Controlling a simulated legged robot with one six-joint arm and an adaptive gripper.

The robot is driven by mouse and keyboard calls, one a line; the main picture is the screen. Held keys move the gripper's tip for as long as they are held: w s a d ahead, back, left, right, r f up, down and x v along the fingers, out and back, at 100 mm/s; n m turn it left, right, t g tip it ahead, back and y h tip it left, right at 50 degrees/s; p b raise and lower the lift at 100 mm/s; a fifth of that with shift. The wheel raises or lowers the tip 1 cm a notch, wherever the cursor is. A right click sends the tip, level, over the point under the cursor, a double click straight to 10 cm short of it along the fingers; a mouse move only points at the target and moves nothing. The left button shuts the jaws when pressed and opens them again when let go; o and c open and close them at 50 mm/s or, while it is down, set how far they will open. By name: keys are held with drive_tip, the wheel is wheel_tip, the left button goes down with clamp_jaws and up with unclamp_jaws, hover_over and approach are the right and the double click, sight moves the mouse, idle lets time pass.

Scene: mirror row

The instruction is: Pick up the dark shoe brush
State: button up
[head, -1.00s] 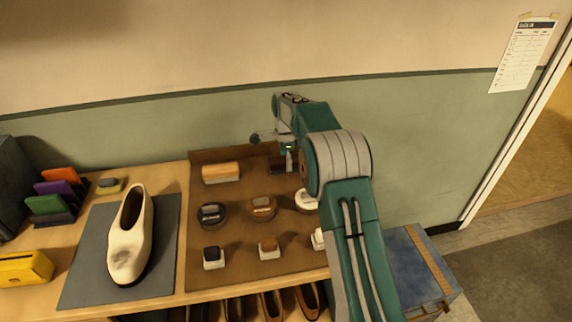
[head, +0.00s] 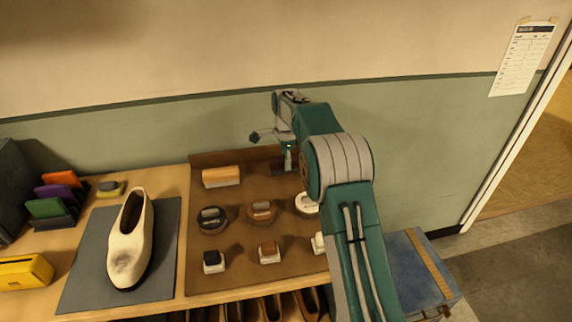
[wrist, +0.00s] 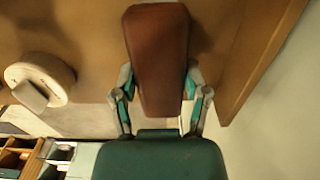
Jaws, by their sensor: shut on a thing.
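The dark shoe brush (wrist: 157,50) shows large in the wrist view as a reddish-brown tapered block. My gripper (wrist: 160,88) is shut on it, with one finger at each long side. In the head view, my gripper (head: 288,158) is at the back of the brown mat, right of a light tan brush (head: 221,177). A small dark part of the held brush (head: 279,168) shows beside the fingers; my arm hides the rest. I cannot tell whether it is clear of the mat.
The brown mat (head: 235,240) holds round tins and small daubers in rows in front. A low brown ledge (head: 215,157) runs along its back. A white shoe (head: 131,240) stands on a grey mat to the left. A blue box (head: 418,270) stands at the right.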

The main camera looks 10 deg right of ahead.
drive_tip(key=s+a+r, duration=0.2)
drive_tip(key=s+r, duration=0.9)
drive_tip(key=s, duration=0.3)
drive_tip(key=shift+w+a+r, duration=0.1)
drive_tip(key=o, duration=0.4)
drive_tip(key=shift+c, duration=1.1)
